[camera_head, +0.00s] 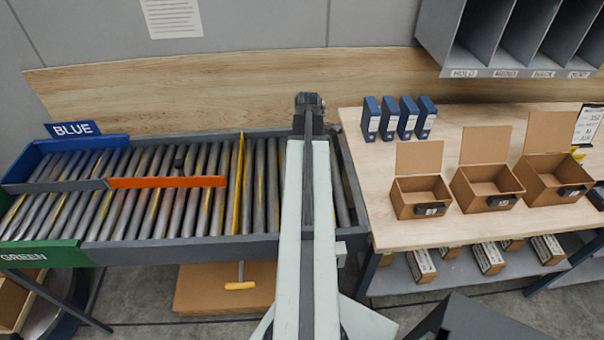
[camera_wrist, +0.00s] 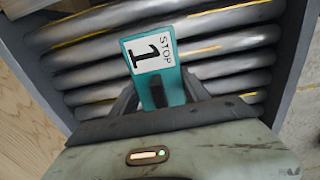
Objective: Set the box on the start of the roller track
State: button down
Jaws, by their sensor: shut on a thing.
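A teal box (camera_wrist: 158,85) with a white label reading "STOP 1" shows in the wrist view. My gripper (camera_wrist: 160,95) is shut on it, with one dark finger on each side. The box is over the rollers; I cannot tell whether it touches them. In the head view my arm hides the box and the gripper tips. The roller track (camera_head: 200,243) runs across the left half, and my arm crosses its right end. Its rollers (camera_wrist: 85,50) also fill the middle of the wrist view.
An orange bar (camera_head: 168,182) and a yellow bar (camera_head: 238,185) lie across the track. Blue (camera_head: 75,129) and green (camera_head: 45,255) signs mark its left end. A wooden bench (camera_head: 400,232) at right holds open cartons (camera_head: 423,193) and blue binders (camera_head: 390,120). Bare rollers show left of my arm.

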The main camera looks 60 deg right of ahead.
jog(key=shift+w+a, duration=0.1)
jog(key=shift+w, duration=0.2)
jog(key=f+b, duration=0.4)
jog(key=shift+w+a, duration=0.1)
jog(key=shift+w, duration=0.2)
jog(key=shift+r, duration=0.2)
jog(key=shift+f, duration=0.2)
jog(key=c, duration=0.5)
grip_release()
jog(key=shift+r, duration=0.15)
notch_tip(320, 180, up, 12)
jog(key=p, duration=1.2)
jog(key=shift+r+p, duration=0.15)
jog(key=shift+p, duration=0.15)
